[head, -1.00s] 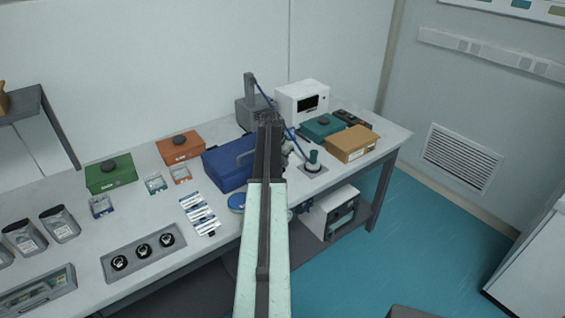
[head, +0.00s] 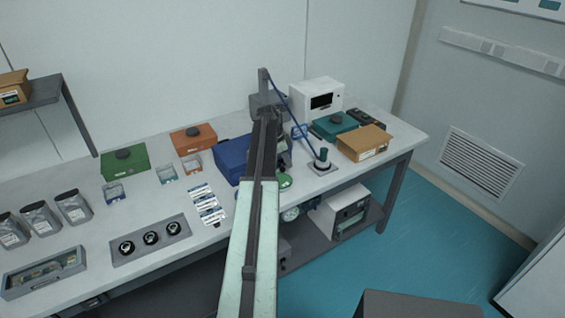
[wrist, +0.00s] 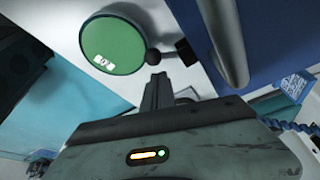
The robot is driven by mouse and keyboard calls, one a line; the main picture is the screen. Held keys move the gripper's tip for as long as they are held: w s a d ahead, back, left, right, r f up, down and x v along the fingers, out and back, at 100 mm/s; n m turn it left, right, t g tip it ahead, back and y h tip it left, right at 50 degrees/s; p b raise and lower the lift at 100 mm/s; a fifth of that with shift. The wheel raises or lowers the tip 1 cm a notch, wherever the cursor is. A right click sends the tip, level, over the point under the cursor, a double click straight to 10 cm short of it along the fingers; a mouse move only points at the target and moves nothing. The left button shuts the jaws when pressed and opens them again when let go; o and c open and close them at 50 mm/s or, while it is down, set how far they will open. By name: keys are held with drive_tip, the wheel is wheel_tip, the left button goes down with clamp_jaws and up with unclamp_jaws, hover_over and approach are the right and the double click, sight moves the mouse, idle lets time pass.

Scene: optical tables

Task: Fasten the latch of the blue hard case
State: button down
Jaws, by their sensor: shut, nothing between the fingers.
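The blue hard case (head: 232,154) stands on the bench, partly hidden behind my arm in the head view. In the wrist view its blue side (wrist: 200,18) fills the upper right, with a grey bar (wrist: 226,40) along it. A dark block with a ball-ended lever (wrist: 153,57) sits by the case's edge; it looks like the latch, but I cannot tell its position for sure. My gripper (wrist: 157,82) is shut and empty, its tips just below the ball in the wrist picture. I cannot tell whether they touch.
A green round object with a white label (wrist: 112,43) lies left of the lever; the head view shows green (head: 284,181) beside my arm. A dark-topped post (head: 322,160), a teal case (head: 333,125) and a cardboard box (head: 364,142) stand to the right.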

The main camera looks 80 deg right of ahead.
drive_tip(key=shift+s+d, duration=0.2)
drive_tip(key=shift+d, duration=0.3)
drive_tip(key=shift+s+d, duration=0.2)
drive_tip(key=shift+d, duration=0.25)
drive_tip(key=shift+r, duration=0.1)
drive_tip(key=shift+s+r, duration=0.2)
wheel_tip(320, 180, up, 11)
drive_tip(key=p, duration=1.1)
drive_tip(key=shift+w+p, duration=0.15)
drive_tip(key=shift+p, duration=0.15)
